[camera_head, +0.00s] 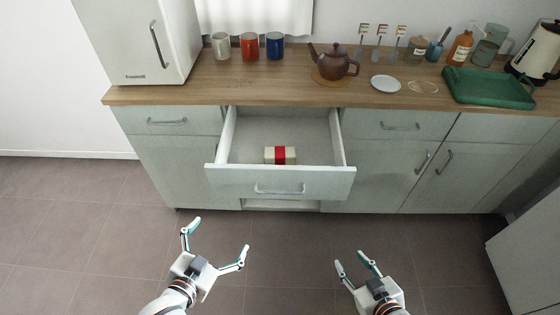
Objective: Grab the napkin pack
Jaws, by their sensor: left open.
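A small cream pack with a red band, which looks like the napkin pack (270,155), lies in the open drawer (227,135). It is near the drawer's front panel, which hides its lower edge. My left gripper (219,240) has its fingers spread wide and is empty. It is in front of the cabinet, below and left of the drawer in the picture. My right gripper (354,260) has its fingers apart and is empty, below and right of the drawer. Neither gripper touches the pack or the drawer.
A white fridge (140,40) stands at the left. The drawer's front panel (280,183) juts out. The floor before it is clear.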

